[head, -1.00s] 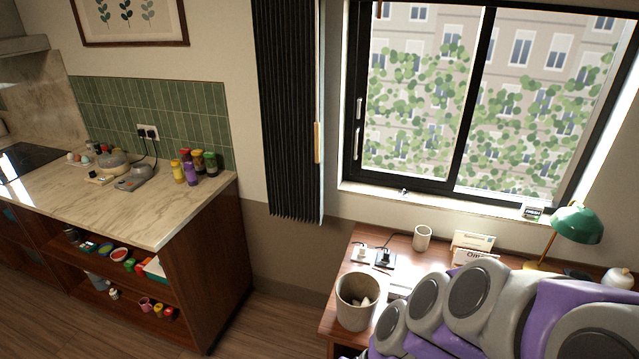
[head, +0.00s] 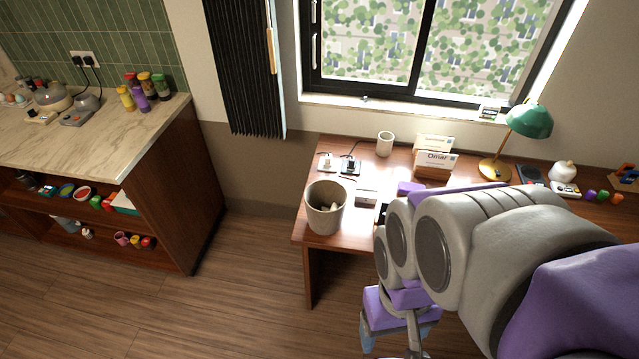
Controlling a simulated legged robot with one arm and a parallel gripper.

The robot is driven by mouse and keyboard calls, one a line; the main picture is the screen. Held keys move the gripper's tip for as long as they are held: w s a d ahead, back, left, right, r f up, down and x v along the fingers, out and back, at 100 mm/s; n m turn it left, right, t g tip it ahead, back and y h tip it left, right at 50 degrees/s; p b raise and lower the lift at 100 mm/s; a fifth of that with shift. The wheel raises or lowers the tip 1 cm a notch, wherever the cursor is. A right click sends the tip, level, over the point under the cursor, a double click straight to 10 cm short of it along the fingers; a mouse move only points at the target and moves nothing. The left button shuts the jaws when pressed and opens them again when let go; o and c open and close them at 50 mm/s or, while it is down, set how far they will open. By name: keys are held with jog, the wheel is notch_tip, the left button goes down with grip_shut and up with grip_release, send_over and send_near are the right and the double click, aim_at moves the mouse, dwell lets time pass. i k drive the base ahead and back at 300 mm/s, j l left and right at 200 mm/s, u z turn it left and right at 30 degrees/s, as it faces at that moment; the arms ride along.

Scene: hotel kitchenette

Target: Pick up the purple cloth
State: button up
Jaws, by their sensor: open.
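My arm, grey and purple, reaches in from the right and covers part of the wooden desk (head: 420,158). My gripper (head: 396,342) hangs low at the bottom edge, in front of the desk; it is open, and its tips are partly cut off. I see nothing between its fingers. A small purple patch (head: 410,187) shows on the desk just behind my arm. I cannot tell whether it is the purple cloth or a part of my arm. No other cloth is clear in view.
A bin-like pot (head: 326,207) stands at the desk's left corner, near a cup (head: 384,144), name cards (head: 434,158) and a green lamp (head: 528,121). A counter (head: 95,150) with jars and appliances is at left. The floor (head: 230,290) between is clear.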

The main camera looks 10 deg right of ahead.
aim_at(405, 188)
jog(key=z, duration=0.8)
